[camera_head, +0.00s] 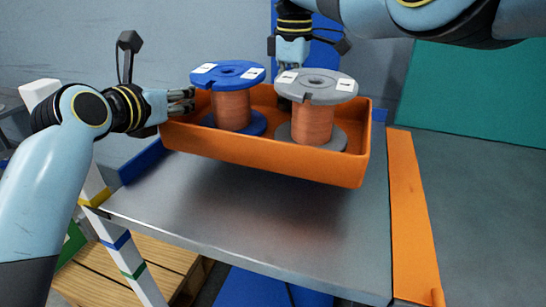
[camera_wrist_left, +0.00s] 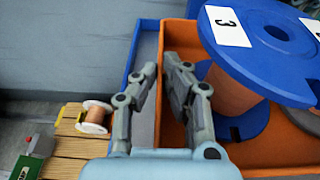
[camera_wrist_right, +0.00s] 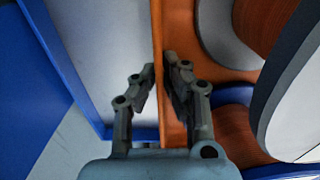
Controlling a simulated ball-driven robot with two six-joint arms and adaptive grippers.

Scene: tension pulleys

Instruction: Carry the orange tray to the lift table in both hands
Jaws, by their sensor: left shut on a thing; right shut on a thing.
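The orange tray (camera_head: 262,152) is tilted slightly in the head view and seems to hang a little above a grey metal table top (camera_head: 250,215), with a shadow below it. A blue-flanged spool (camera_head: 233,110) and a grey-flanged spool (camera_head: 312,125), both wound with copper wire, stand upright in it. My left gripper (camera_head: 184,98) is shut on the tray's left wall, which also shows between its fingers in the left wrist view (camera_wrist_left: 172,45).
A blue rail (camera_head: 142,162) edges the table top at the left, and an orange strip (camera_head: 412,215) runs along its right side. A wooden pallet (camera_head: 110,275) lies low at the left. A small copper spool (camera_wrist_left: 96,117) lies below. The table top's front is clear.

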